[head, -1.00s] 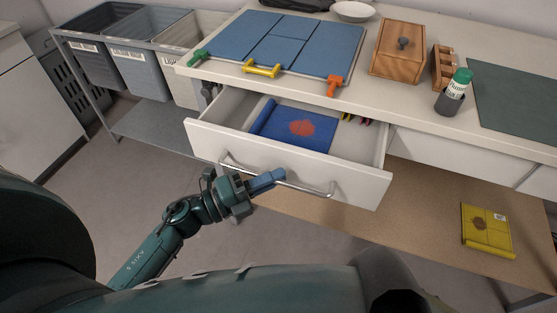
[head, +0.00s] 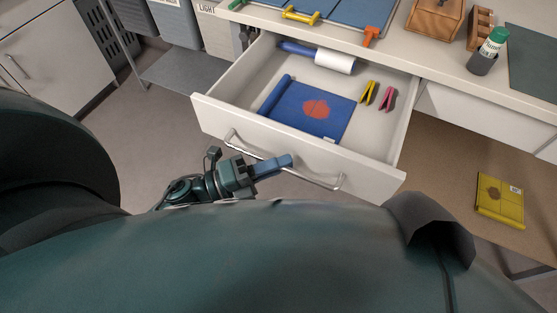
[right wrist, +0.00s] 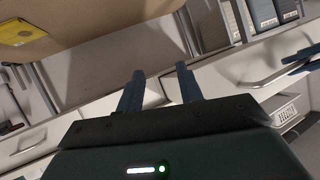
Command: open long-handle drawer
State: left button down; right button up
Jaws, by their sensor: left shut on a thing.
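The white drawer (head: 225,117) with the long metal handle (head: 325,184) stands pulled out from under the counter. My left gripper (head: 284,163) is shut on the handle near its middle, in front of the drawer face. A drawer handle (right wrist: 268,76) also shows in the right wrist view, with blue fingertips beside it at the right edge. My right gripper (right wrist: 160,86) shows in its wrist view with its fingers apart and nothing between them.
The drawer holds a blue mat (head: 285,107) with a red mark, a white roll (head: 335,61), a yellow clip (head: 368,92) and a pink clip (head: 388,98). A yellow packet (head: 500,200) lies on the lower shelf. A green-capped bottle (head: 488,50) stands on the counter.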

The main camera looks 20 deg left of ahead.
pick_arm(q)
jog(key=c, duration=1.5)
grip_release()
pick_arm(e)
jog(key=shift+s+f, duration=0.1)
jog(key=shift+s, duration=0.05)
pick_arm(q)
jog(key=b+v, duration=0.1)
jog(key=v, duration=1.2)
jog(key=shift+s+a+b, duration=0.1)
jog(key=shift+b, duration=0.2)
pick_arm(e)
jog(key=shift+s+d+r+t, duration=0.2)
jog(key=shift+s+d+t, duration=0.05)
jog(key=shift+d+t, duration=0.05)
pick_arm(q)
jog(key=shift+r, duration=0.1)
